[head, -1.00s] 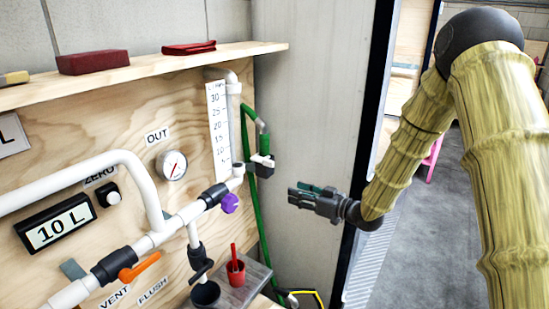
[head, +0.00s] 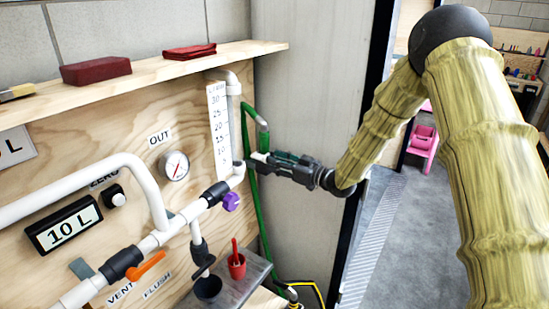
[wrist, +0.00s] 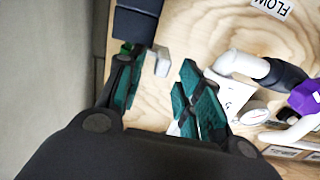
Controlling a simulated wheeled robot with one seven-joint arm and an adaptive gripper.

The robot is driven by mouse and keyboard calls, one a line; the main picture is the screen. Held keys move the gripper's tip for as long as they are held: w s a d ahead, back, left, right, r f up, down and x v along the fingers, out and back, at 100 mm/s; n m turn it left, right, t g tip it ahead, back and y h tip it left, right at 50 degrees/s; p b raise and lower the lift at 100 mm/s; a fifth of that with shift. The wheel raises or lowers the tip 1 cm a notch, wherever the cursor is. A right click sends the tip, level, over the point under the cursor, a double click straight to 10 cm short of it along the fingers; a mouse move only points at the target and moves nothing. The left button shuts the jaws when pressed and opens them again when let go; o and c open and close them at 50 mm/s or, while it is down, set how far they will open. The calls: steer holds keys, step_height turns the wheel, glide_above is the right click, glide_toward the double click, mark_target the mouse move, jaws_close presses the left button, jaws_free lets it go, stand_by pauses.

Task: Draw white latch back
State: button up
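The white latch (head: 259,157) is a small pale tab by the green hose, at the right edge of the plywood panel. My gripper (head: 270,164) is right at it in the head view and covers most of its dark housing. In the wrist view the latch (wrist: 162,61) juts from a dark block (wrist: 135,24). There my gripper (wrist: 160,72) is open, with green-padded fingers spread apart. The latch shows between the fingertips, closer to the left finger. I cannot tell whether a finger touches it.
A green hose (head: 251,203) hangs just behind my gripper. White pipes with a purple knob (head: 231,201) and an orange lever (head: 146,265) run along the panel. A wooden shelf (head: 150,72) is above.

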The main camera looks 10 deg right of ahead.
steer(key=shift+x, duration=0.8)
jaws_close()
steer(key=shift+s+a+b, duration=0.4)
steer(key=shift+s+a, duration=0.4)
steer(key=shift+a, duration=0.1)
steer(key=shift+c, duration=1.6)
jaws_free()
steer(key=shift+f, duration=0.1)
steer(key=o, duration=0.3)
steer(key=shift+s, duration=0.1)
steer(key=shift+d, duration=0.1)
